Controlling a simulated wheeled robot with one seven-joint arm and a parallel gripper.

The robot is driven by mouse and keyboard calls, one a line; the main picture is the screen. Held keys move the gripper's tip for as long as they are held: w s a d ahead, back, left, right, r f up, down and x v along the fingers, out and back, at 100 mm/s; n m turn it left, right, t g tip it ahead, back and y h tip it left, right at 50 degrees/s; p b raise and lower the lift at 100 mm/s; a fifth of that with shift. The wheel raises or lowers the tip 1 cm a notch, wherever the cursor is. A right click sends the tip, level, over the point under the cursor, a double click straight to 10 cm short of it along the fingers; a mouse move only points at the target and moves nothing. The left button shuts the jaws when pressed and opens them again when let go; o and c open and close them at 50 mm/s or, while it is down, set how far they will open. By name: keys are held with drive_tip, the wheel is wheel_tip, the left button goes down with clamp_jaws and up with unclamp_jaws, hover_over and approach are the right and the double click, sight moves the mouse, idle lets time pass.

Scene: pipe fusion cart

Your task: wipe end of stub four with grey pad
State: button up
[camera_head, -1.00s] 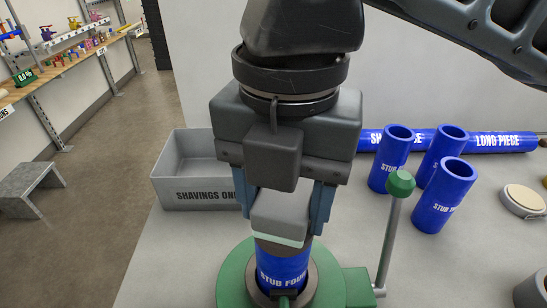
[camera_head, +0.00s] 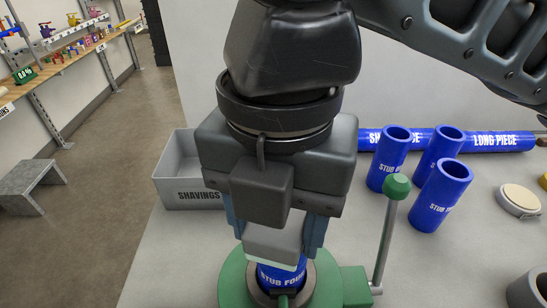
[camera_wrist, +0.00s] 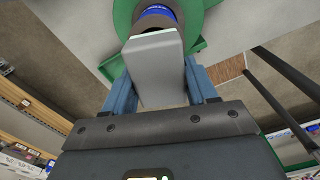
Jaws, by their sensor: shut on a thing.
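My gripper (camera_head: 273,240) points down and is shut on the grey pad (camera_head: 273,242), a block with a pale underside. The pad also shows between the fingers in the wrist view (camera_wrist: 156,68). Stub four (camera_head: 281,276) is a blue pipe standing upright in the green round clamp (camera_head: 233,280); it shows in the wrist view too (camera_wrist: 156,12). The pad is at the top end of stub four and hides that end. I cannot tell whether it presses on the end.
A grey shavings bin (camera_head: 178,166) stands behind left. A lever with a green knob (camera_head: 397,186) rises right of the clamp. Several blue stubs (camera_head: 440,195) stand farther right, before long blue pipes (camera_head: 500,141). A round tin (camera_head: 519,200) lies at the right edge.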

drive_tip(key=shift+w+d+f, duration=0.1)
drive_tip(key=shift+w+d, duration=0.15)
drive_tip(key=shift+w, duration=0.45)
drive_tip(key=shift+w+d, duration=0.25)
drive_tip(key=shift+w, duration=0.4)
drive_tip(key=shift+s+a+f+p, duration=0.1)
drive_tip(key=shift+s+a+p, duration=0.2)
drive_tip(key=shift+s, duration=0.45)
drive_tip(key=shift+s+a+p, duration=0.25)
drive_tip(key=shift+s, duration=0.5)
drive_tip(key=shift+w+d, duration=0.3)
drive_tip(key=shift+w, duration=0.45)
drive_tip(key=shift+w+d, duration=0.25)
drive_tip(key=shift+w, duration=0.5)
drive_tip(key=shift+s+a+p, duration=0.25)
drive_tip(key=shift+s+p, duration=0.05)
drive_tip(key=shift+s, duration=0.4)
drive_tip(key=shift+r, duration=0.25)
drive_tip(key=shift+r+p, duration=1.95)
drive_tip(key=shift+r, duration=1.45)
